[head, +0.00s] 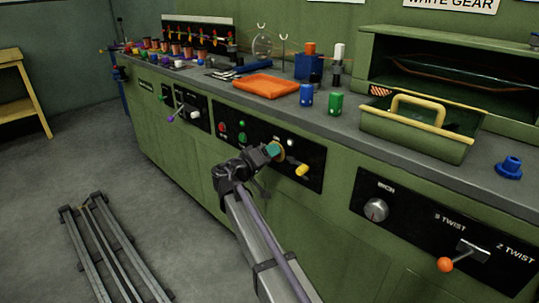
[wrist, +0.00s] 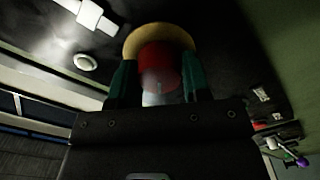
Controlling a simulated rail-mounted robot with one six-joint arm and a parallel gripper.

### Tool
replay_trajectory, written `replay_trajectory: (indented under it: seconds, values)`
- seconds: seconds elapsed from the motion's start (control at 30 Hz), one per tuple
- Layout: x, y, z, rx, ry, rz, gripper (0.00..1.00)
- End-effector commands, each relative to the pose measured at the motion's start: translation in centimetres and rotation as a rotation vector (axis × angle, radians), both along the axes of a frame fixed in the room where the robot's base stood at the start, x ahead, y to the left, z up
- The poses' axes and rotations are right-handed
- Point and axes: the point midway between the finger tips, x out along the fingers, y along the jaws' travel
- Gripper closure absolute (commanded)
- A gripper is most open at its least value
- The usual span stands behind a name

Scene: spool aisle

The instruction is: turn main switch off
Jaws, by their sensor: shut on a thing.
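The main switch shows in the wrist view as a red knob (wrist: 160,65) on a round yellow plate (wrist: 158,34) on a black panel. My gripper (wrist: 157,82) has its teal fingers on either side of the red knob and is shut on it. In the head view my gripper (head: 273,150) reaches the black panel (head: 262,140) on the green cabinet front. There it covers most of the switch, and only an edge of the yellow plate (head: 282,153) shows. The knob's exact turn angle cannot be told.
A metal rail (head: 105,245) lies on the floor.

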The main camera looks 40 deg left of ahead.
Motion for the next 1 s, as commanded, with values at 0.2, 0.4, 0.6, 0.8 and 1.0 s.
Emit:
replay_trajectory:
  seconds: [0.2,0.4,0.6,0.8,1.0]
  values:
    - [-0.03,0.04,-0.10,-0.201,0.023,0.000,0.80]
    - [-0.02,0.05,-0.16,-0.389,0.046,-0.001,0.80]
    - [-0.02,0.07,-0.23,-0.569,0.067,0.000,0.80]
    - [-0.02,0.06,-0.28,-0.716,0.084,-0.001,0.80]
    - [-0.02,0.05,-0.32,-0.812,0.096,-0.001,0.80]
